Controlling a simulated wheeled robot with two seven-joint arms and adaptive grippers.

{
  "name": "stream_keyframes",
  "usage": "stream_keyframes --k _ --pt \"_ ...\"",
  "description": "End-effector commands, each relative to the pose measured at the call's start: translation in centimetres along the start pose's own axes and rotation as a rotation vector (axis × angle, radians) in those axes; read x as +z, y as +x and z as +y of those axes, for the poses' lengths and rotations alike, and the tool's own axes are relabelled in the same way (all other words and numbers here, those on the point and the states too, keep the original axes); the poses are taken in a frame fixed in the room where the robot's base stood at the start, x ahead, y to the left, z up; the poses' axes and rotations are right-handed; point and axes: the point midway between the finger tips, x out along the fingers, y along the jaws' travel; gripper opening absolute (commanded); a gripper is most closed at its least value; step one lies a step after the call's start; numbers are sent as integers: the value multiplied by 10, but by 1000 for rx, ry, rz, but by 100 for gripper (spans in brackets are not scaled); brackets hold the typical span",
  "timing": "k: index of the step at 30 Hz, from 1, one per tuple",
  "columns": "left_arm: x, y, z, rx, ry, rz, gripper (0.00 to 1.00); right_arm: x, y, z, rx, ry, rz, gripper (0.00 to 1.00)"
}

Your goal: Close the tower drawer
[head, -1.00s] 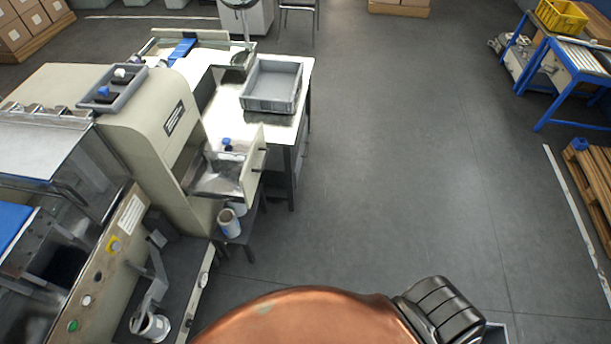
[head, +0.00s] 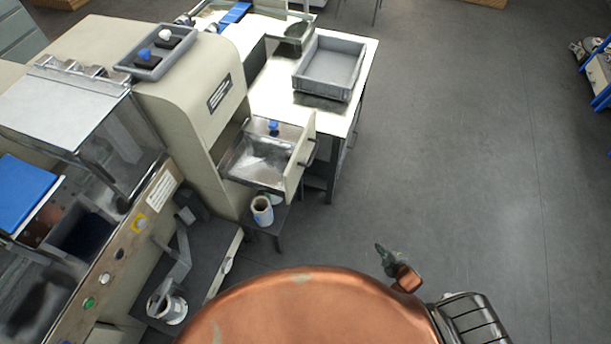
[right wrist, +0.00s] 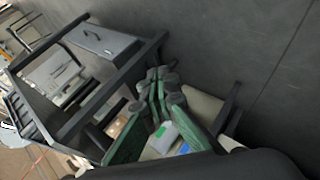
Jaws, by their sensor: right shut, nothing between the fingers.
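The tower (head: 195,110) is a tall cream housing at the left in the head view. Its drawer (head: 262,165) is pulled out toward the right, showing a shiny metal inside and a cream front panel (head: 300,160) with dark handle parts. A small blue-topped item (head: 273,128) is in or just behind the drawer. My right gripper (head: 381,248) is low in the head view, to the right of and apart from the drawer, over open floor. Its greenish fingers (right wrist: 158,88) are together and empty in the right wrist view. My left gripper is out of view.
A grey crate (head: 330,66) sits on the bright table (head: 362,60) behind the drawer. A white container (head: 262,212) stands on a low dark stand below the drawer. Floor to the right is clear. The wrist view shows a dark frame (right wrist: 85,120) near the fingers.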

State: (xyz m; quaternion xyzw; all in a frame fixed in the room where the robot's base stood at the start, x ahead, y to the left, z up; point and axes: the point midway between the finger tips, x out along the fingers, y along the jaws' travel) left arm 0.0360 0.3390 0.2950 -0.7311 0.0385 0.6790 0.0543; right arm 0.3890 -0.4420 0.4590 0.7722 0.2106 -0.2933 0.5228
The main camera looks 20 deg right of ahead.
Motion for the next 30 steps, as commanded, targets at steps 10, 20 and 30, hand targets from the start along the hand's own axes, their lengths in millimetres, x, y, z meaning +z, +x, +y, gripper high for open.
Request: stream_keyframes --k 10,20,30 --pt "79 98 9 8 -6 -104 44 -196 -11 265 867 -1501 408 0" --pt "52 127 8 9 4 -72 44 -276 -71 281 1319 -2042 465 0" --pt "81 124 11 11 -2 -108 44 -325 -52 286 1332 -2049 462 0"
